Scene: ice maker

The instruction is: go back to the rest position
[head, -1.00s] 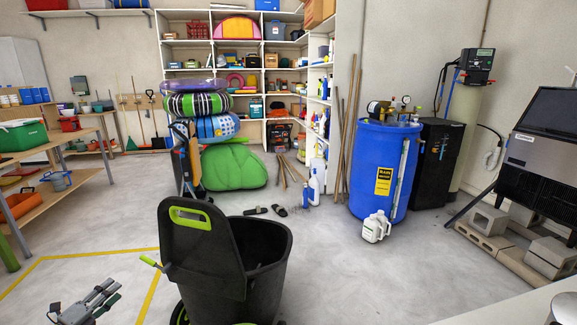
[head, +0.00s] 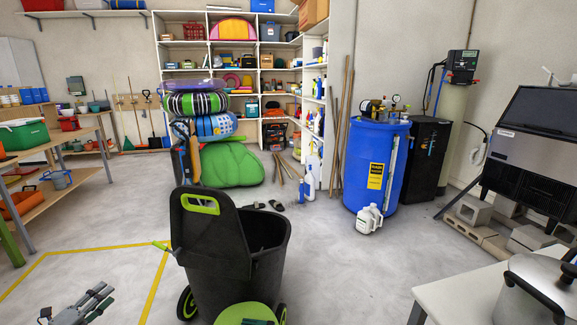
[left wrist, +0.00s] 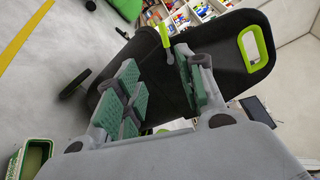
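My left gripper (head: 92,301) is low at the left in the head view, above bare floor and left of the black wheeled cart (head: 230,258). In the left wrist view my left gripper (left wrist: 156,58) has its two green-padded fingers spread apart with nothing between them. The cart (left wrist: 115,72) shows behind the fingers there, apart from them as far as I can tell. My right gripper is not in either view. The ice maker (head: 535,150) stands at the right.
A table (head: 440,295) with a metal pot (head: 535,290) is at the lower right. A green round thing (head: 247,313) is low in front of the cart. A blue barrel (head: 375,165) and white jug (head: 369,218) stand behind.

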